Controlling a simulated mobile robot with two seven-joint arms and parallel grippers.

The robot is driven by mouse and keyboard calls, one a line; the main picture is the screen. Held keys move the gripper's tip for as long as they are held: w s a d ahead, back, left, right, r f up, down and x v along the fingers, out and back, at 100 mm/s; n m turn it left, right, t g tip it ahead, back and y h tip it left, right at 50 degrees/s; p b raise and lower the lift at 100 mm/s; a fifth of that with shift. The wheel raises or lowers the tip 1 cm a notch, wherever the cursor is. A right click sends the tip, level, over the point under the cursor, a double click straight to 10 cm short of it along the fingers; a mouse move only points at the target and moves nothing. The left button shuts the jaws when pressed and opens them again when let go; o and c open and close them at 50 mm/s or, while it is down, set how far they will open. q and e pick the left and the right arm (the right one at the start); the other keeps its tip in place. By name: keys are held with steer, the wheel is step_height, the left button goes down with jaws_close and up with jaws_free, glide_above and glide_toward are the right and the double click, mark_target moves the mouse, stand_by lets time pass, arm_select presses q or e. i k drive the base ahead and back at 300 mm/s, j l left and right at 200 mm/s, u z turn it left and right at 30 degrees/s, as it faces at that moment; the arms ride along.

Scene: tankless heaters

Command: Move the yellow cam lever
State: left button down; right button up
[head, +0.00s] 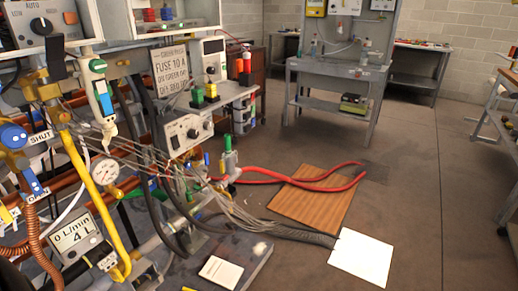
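I cannot tell for sure which yellow part is the cam lever. A long yellow bent bar or pipe (97,198) runs down the left side, from the brass fittings (42,88) to near the floor. A small yellow piece (6,214) shows at the left edge, partly cut off. A small yellow block (210,91) sits beside a green one on the bench. Neither of my grippers is in view.
Hoses, cables, a dial gauge (105,172) and a flow display (76,238) crowd the left. Red hoses (310,182) cross a brown board (313,200) on the floor. A white sheet (361,257) lies in front. Open floor is at centre right, before a grey workbench (335,68).

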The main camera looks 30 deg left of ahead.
mark_target(222, 166)
steer(key=i, duration=1.45)
steer(key=i+u, duration=0.15)
steer(key=i, duration=0.6)
steer(key=i+l+u, duration=0.1)
steer(key=i, duration=0.65)
steer(key=i+j+u, duration=0.15)
steer(key=i+u, duration=0.75)
steer(key=i, duration=0.15)
steer(key=i+l+u, duration=0.3)
steer(key=i+u, duration=0.15)
steer(key=i+j+u, duration=0.15)
steer(key=i+u, duration=0.7)
steer(key=i, duration=0.25)
steer(key=i+l+u, duration=0.25)
steer(key=i+u, duration=0.2)
steer(key=i+j+u, duration=0.25)
steer(key=i+u, duration=0.7)
steer(key=i, duration=0.15)
steer(key=i+l+u, duration=0.15)
steer(key=i+u, duration=0.35)
steer(key=i+z, duration=0.15)
steer(key=z, duration=0.3)
steer(key=i+j+z, duration=0.1)
steer(key=z, duration=0.3)
steer(key=i+j+z, duration=0.15)
steer(key=z, duration=3.85)
steer(key=j, duration=0.05)
